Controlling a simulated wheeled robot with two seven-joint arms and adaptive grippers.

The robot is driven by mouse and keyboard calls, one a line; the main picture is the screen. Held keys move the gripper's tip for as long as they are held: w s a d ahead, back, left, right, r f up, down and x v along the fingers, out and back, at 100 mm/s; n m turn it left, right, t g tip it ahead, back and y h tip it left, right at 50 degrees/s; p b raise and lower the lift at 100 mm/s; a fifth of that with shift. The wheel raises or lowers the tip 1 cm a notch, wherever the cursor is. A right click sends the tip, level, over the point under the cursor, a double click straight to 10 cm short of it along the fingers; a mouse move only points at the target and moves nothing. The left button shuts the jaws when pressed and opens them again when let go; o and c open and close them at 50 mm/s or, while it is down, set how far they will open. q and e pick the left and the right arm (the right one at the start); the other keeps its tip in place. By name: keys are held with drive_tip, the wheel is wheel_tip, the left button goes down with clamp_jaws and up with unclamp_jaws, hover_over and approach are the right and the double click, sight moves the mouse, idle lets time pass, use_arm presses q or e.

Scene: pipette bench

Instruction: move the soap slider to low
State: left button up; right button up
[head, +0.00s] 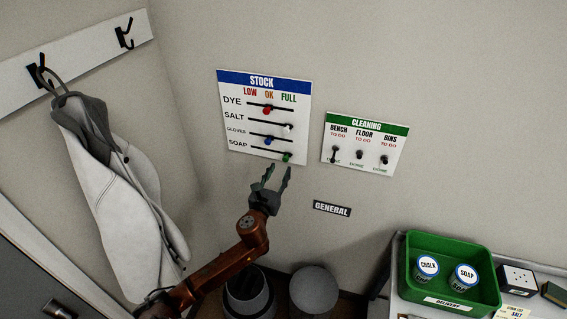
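The STOCK board (234,136) hangs on the wall, with columns LOW, OK and FULL and rows for dye, salt, gloves and soap. The soap slider (287,157) is a green knob at the right end of the bottom row, under the FULL side. My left gripper (277,174) is open, its two fingers pointing up just below the soap slider. I cannot tell whether a finger touches the knob. Nothing shows between the fingers. My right gripper is not in view.
Other sliders are a red knob (267,110), a dark knob (291,127) and a blue knob (268,141). A CLEANING board (348,124) hangs to the right. A green tray (418,245) with two jars sits on a table at lower right. A coat (115,190) hangs at left.

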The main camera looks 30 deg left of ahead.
sight(285, 160)
use_arm(q)
drive_tip(key=shift+x, duration=2.75)
drive_tip(key=shift+c, duration=0.4)
clamp_jaws()
